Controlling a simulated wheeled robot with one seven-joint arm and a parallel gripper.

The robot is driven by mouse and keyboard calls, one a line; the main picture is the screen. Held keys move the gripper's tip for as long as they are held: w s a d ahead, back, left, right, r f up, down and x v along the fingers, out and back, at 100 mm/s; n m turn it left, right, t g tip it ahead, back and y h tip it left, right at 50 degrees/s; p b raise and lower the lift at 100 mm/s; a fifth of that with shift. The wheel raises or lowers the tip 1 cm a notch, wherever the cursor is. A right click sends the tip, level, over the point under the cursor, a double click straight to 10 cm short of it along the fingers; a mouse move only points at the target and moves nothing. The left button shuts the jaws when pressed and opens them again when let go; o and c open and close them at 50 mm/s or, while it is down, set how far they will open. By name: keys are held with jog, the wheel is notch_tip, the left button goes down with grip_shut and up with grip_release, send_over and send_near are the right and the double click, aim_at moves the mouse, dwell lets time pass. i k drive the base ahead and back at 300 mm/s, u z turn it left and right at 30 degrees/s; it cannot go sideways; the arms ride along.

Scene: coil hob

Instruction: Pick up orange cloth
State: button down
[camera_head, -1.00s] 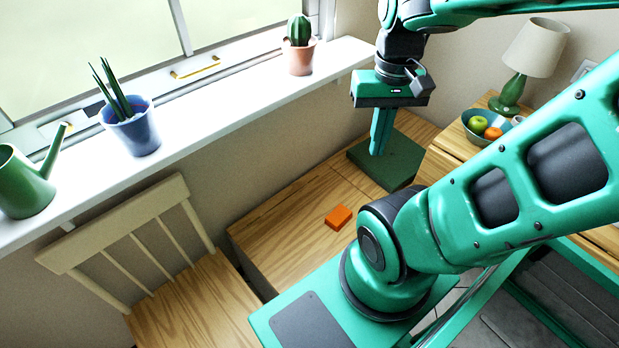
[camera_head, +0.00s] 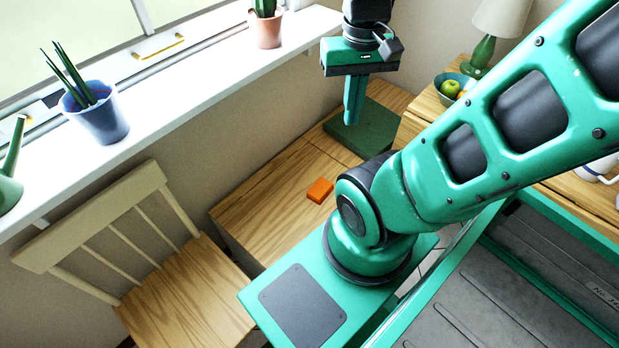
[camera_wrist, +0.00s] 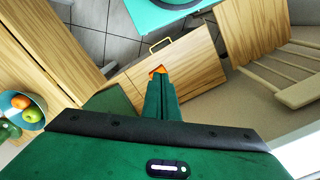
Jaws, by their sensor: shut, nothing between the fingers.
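The orange cloth (camera_head: 320,190) is a small folded block lying on the wooden table top (camera_head: 265,205), near its front edge. In the wrist view the cloth (camera_wrist: 158,71) shows just beyond my fingertips and is partly hidden by them. My gripper (camera_head: 353,122) points down over the dark green mat (camera_head: 372,130), farther back than the cloth and apart from it. Its fingers are shut together and hold nothing.
A wooden chair (camera_head: 185,295) stands left of the table. The white windowsill (camera_head: 200,88) carries a blue plant pot (camera_head: 97,120) and a cactus pot (camera_head: 267,30). A fruit bowl (camera_head: 447,88) and a lamp (camera_head: 497,22) stand on the wooden counter at right.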

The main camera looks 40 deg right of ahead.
aim_at(322, 188)
jog(key=u, duration=0.65)
jog(key=k, duration=1.3)
jog(key=z, duration=0.55)
jog(key=i, duration=1)
jog(key=u, duration=0.05)
